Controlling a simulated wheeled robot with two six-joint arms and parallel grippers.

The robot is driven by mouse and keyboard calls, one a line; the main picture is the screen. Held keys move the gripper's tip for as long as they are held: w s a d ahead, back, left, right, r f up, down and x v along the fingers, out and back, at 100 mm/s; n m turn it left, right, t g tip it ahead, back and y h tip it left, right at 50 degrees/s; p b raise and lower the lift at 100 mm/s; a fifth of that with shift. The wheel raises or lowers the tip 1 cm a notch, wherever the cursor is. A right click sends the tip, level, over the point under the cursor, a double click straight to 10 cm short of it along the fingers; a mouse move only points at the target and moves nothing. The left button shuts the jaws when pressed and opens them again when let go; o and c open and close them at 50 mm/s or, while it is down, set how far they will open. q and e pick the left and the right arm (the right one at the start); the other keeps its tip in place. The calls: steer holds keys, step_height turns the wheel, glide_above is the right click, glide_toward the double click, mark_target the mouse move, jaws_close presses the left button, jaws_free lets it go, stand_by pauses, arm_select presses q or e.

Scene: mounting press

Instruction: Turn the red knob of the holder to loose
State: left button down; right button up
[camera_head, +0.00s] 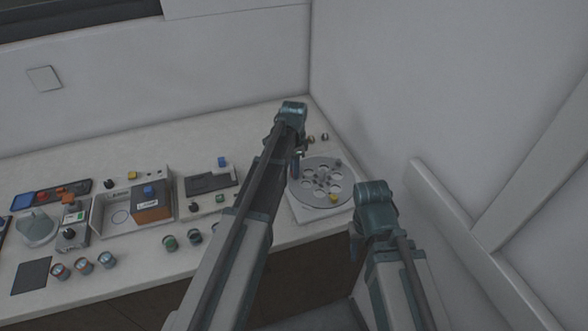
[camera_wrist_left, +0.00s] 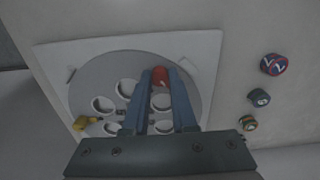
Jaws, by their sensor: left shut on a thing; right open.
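The holder is a grey round disc (camera_head: 308,197) with several holes, on a white square base (camera_head: 318,214) at the right end of the counter; it also fills the left wrist view (camera_wrist_left: 86,82). The red knob (camera_wrist_left: 160,75) stands near the disc's edge. My left gripper (camera_wrist_left: 161,84) is shut on the red knob, one blue finger on each side. In the head view my left gripper (camera_head: 297,166) reaches down at the disc's left side, and the red knob cannot be made out there. My right gripper (camera_head: 354,247) is open and empty, in front of the counter, apart from the holder.
A yellow knob (camera_wrist_left: 86,123) sits on the disc's edge. Several small round pieces stand beside the base, one with a red-and-blue top (camera_wrist_left: 273,64). A grey box (camera_head: 152,232) with an orange-and-dark block (camera_head: 150,206) stands left. A wall rises close behind and right.

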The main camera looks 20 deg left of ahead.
arm_select(q)
steer(key=n, duration=0.5)
steer(key=shift+n, duration=0.3)
steer(key=n, duration=0.9)
steer(key=shift+n, duration=0.4)
steer(key=n, duration=0.5)
steer(key=shift+n, duration=0.3)
steer(key=n, duration=1.5)
steer(key=shift+n, duration=2.3)
